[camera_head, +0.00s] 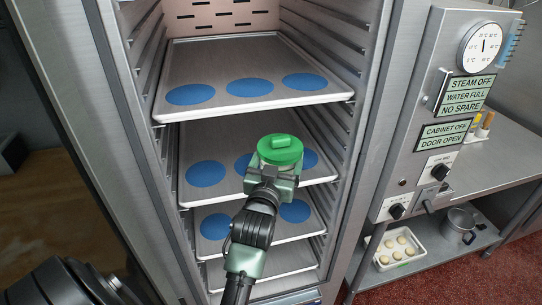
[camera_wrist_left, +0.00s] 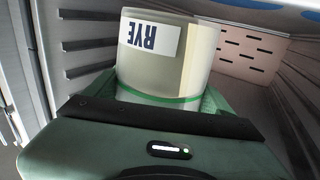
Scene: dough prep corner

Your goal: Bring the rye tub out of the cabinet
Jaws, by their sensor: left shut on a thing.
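In the left wrist view the tub (camera_wrist_left: 165,62) shows a pale, see-through body with a white RYE label (camera_wrist_left: 150,40), upside down in that picture. My left gripper (camera_head: 270,180) is shut around the tub's body, with green fingers on both sides of it. In the head view the tub is at the second tray from the top (camera_head: 200,140), partly covering the middle blue disc. I cannot tell whether it touches the tray. My right gripper is not in view.
The open cabinet has several trays with blue discs; the top tray (camera_head: 215,64) is just above and behind the tub. Ribbed walls (camera_head: 335,45) flank it. A control panel (camera_head: 440,110) stands right. A tray of dough balls (camera_head: 385,262) and a pot (camera_head: 457,225) sit low right.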

